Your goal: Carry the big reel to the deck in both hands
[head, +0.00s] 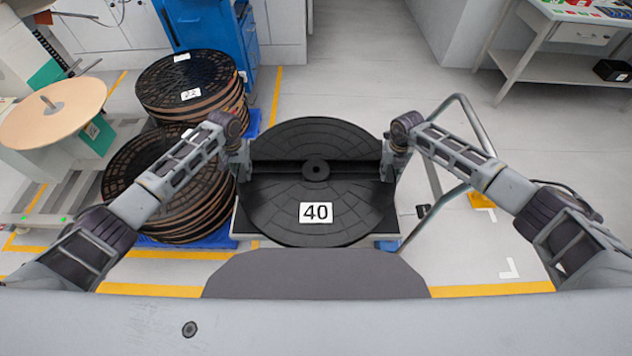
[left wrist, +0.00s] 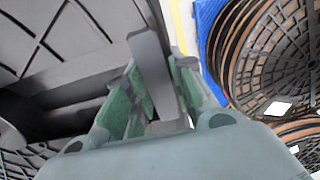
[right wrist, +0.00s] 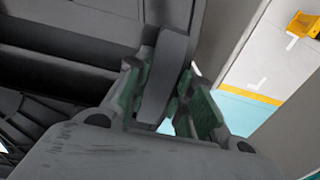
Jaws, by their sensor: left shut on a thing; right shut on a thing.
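The big black reel (head: 318,228) with a white label "40" lies flat in front of me, over or on a low cart. I cannot tell whether it touches the cart. My left gripper (head: 243,165) is shut on a grip at its left side, and my right gripper (head: 389,165) on one at its right. In the left wrist view, the fingers (left wrist: 152,85) close on a dark upright bar. The right wrist view shows the same at the other side (right wrist: 165,85). A beige round platter (head: 60,112) with a short spindle, possibly the deck, stands at the far left.
Two stacks of brown-edged black reels stand left of the cart, a near stack (head: 205,215) and a far stack (head: 195,90). The cart's bent grey tube handle (head: 478,125) rises on the right. A workbench (head: 560,65) is at the upper right. Floor (head: 370,70) ahead is clear.

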